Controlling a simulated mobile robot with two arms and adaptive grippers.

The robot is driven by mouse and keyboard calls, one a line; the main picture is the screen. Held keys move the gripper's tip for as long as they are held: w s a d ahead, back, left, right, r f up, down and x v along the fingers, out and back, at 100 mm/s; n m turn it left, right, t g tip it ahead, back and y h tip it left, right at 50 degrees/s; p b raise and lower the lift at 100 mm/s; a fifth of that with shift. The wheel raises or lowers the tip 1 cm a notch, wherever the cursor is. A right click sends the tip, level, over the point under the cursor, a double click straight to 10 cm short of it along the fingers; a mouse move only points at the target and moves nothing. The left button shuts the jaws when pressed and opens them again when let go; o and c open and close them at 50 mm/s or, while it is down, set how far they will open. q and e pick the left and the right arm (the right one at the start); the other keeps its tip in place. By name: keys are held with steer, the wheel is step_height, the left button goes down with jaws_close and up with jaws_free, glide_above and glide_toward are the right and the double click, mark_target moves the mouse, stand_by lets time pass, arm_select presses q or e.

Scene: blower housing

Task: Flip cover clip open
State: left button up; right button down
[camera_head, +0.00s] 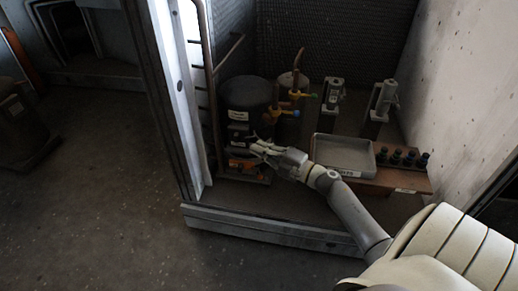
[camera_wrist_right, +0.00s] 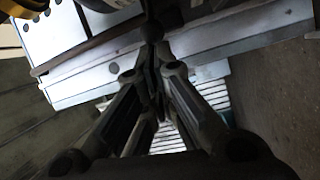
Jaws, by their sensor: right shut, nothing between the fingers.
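My right gripper (camera_head: 258,150) is at the front of a black cylindrical unit (camera_head: 247,94) inside the housing, close to its labelled lower side. Its fingers are shut with nothing held. In the right wrist view the closed fingers (camera_wrist_right: 152,62) meet in front of a pale metal panel (camera_wrist_right: 75,42) with round dark holes and a dark rod across it. I cannot make out the cover clip for sure in either view, nor whether the fingertips touch anything. My left gripper is out of view.
A grey tray (camera_head: 345,154) and a wooden rack (camera_head: 408,183) with several dark knobs stand right of my gripper. Two metal fixtures (camera_head: 333,95) (camera_head: 383,98) stand behind. A metal door post (camera_head: 178,90) is at left, and a low sill (camera_head: 262,226) runs along the front. Floor (camera_head: 90,215) at left is clear.

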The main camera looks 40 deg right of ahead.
step_height(320, 180, up, 10)
stand_by(0.7)
